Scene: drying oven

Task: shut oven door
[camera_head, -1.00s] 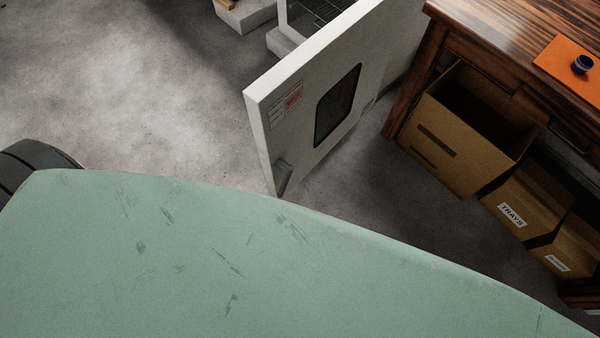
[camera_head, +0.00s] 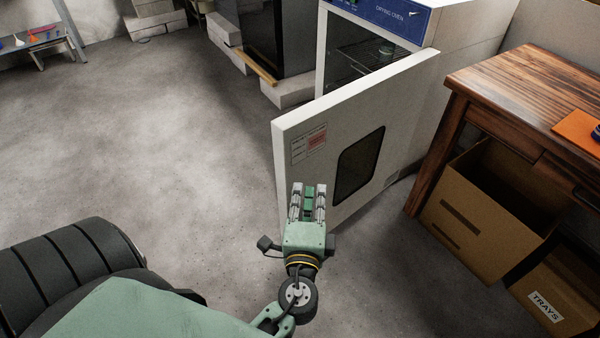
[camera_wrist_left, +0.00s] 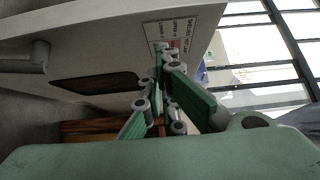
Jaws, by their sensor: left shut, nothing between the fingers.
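The oven door (camera_head: 350,125) is a white panel with a dark window (camera_head: 360,163) and a label, standing wide open from the drying oven (camera_head: 425,70). Part of the oven's interior with wire racks shows behind it. My left gripper (camera_head: 308,190) is shut and empty, in front of the door's lower free-edge side, seen over the door's outer face. In the left wrist view the door (camera_wrist_left: 95,35) fills the upper left, with its handle (camera_wrist_left: 25,57) at the far left, and the gripper (camera_wrist_left: 165,60) points toward the label. Contact cannot be told. My right gripper is not in view.
A wooden desk (camera_head: 520,90) stands at the right, with an open cardboard box (camera_head: 480,215) and a box marked TRAYS (camera_head: 555,300) beneath it. Pale blocks (camera_head: 285,90) lie beside the oven. The concrete floor (camera_head: 180,150) at left is clear.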

